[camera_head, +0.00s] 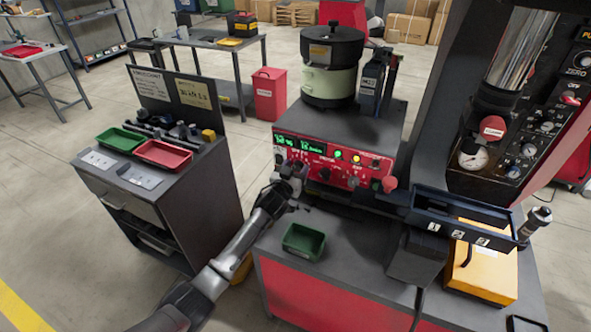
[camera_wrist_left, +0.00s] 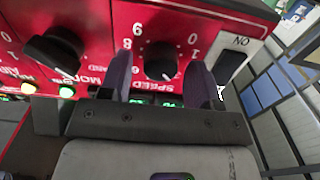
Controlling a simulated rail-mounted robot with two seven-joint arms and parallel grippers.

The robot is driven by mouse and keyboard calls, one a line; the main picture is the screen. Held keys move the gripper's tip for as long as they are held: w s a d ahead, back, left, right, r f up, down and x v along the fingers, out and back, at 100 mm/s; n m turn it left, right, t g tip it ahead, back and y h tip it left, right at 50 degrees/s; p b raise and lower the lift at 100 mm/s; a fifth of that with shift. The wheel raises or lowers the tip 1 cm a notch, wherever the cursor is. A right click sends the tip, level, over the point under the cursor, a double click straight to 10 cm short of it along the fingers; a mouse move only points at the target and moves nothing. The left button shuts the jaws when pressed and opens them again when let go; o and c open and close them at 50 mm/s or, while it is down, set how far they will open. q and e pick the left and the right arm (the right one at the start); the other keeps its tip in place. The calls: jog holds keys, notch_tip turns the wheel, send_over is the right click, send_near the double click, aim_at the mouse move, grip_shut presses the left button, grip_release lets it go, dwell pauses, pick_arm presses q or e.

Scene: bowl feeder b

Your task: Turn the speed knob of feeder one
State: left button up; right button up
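The speed knob (camera_wrist_left: 160,60) is a black round knob on the red control panel (camera_head: 335,160) of feeder one. The wrist view shows the panel upside down, with "SPEED" lettering and a number scale around the knob. My left gripper (camera_head: 290,176) is at the left part of the panel. In the wrist view its two dark fingers stand on either side of the knob, with a visible gap at the left finger and a narrow one at the right. The gripper hides the knob in the head view. My right gripper is not in view.
A second black knob (camera_wrist_left: 53,47), marked "MODE", sits beside the speed knob. A black switch (camera_wrist_left: 231,66) marked "ON" is close to the right finger. A green tray (camera_head: 303,242) lies below the panel. A dark bin rack (camera_head: 462,218) stands to the right.

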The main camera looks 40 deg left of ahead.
pick_arm(q)
jog(key=c, duration=0.8)
jog(key=shift+c, duration=0.3)
jog(key=shift+m, duration=0.3)
jog(key=shift+r+m+p, duration=0.1)
jog(key=shift+m+p, duration=0.4)
jog(key=shift+m, duration=0.4)
jog(key=shift+d+m+p, duration=0.1)
jog(key=shift+m+p, duration=0.2)
jog(key=shift+m, duration=1.5)
jog(key=o, duration=0.9)
jog(key=shift+o, duration=0.2)
jog(key=shift+s, duration=0.1)
